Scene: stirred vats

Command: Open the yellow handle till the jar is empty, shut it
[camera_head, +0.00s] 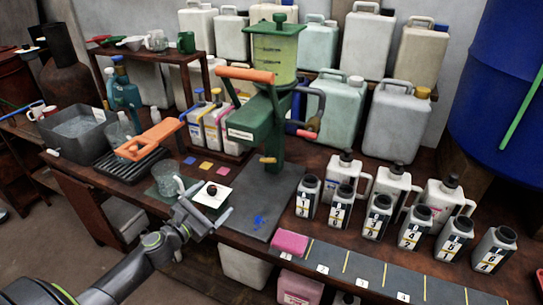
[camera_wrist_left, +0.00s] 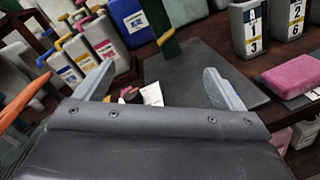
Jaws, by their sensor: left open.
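The jar (camera_head: 275,50) is a see-through green vessel with a green lid, on top of a green stand (camera_head: 260,125) at the centre. A small yellow handle (camera_head: 268,160) sits low on the stand's front; a yellow knob (camera_wrist_left: 166,37) shows at the top of the left wrist view. My left gripper (camera_head: 212,205) is open and empty, in front of and below the handle, near the table's front edge. Its spread fingers (camera_wrist_left: 158,85) show in the wrist view, apart from the handle. My right gripper is not in view.
A glass mug (camera_head: 167,180) and a white card with a dark item (camera_head: 211,194) are close to my left gripper. Numbered bottles (camera_head: 340,207) and a pink sponge (camera_head: 290,243) are at right. An orange-handled tool (camera_head: 150,138) lies at left. The dark mat (camera_head: 250,205) is mostly bare.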

